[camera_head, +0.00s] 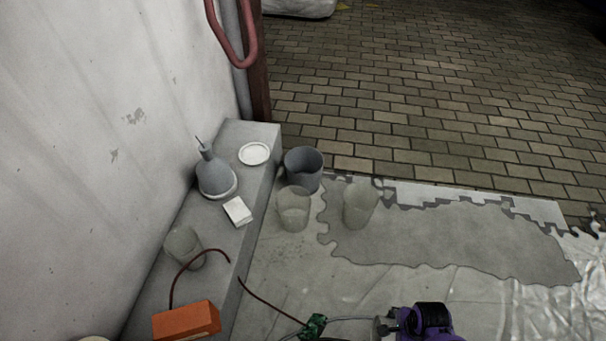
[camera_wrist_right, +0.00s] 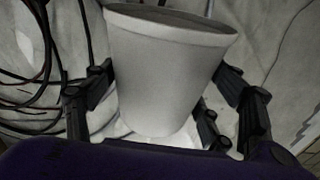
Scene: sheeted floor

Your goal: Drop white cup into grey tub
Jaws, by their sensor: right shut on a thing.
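The white cup (camera_wrist_right: 168,75) fills the middle of the right wrist view, its wide rim at the top and its narrower base below. My right gripper (camera_wrist_right: 165,95) is shut on it, with black fingers on both sides of its wall. The cup's inside is mostly hidden. I cannot make out this cup in the head view. The grey tub (camera_head: 303,171) stands upright on the sheeted floor in the head view, beside the far end of the ledge. Its opening faces up. My left gripper is not in view.
Translucent cups (camera_head: 293,210) and (camera_head: 359,206) stand close before the tub; another cup (camera_head: 183,247) is on the ledge (camera_head: 262,136). The ledge also holds a grey funnel-shaped item (camera_head: 215,176), white dish (camera_head: 254,154) and orange block (camera_head: 186,320).

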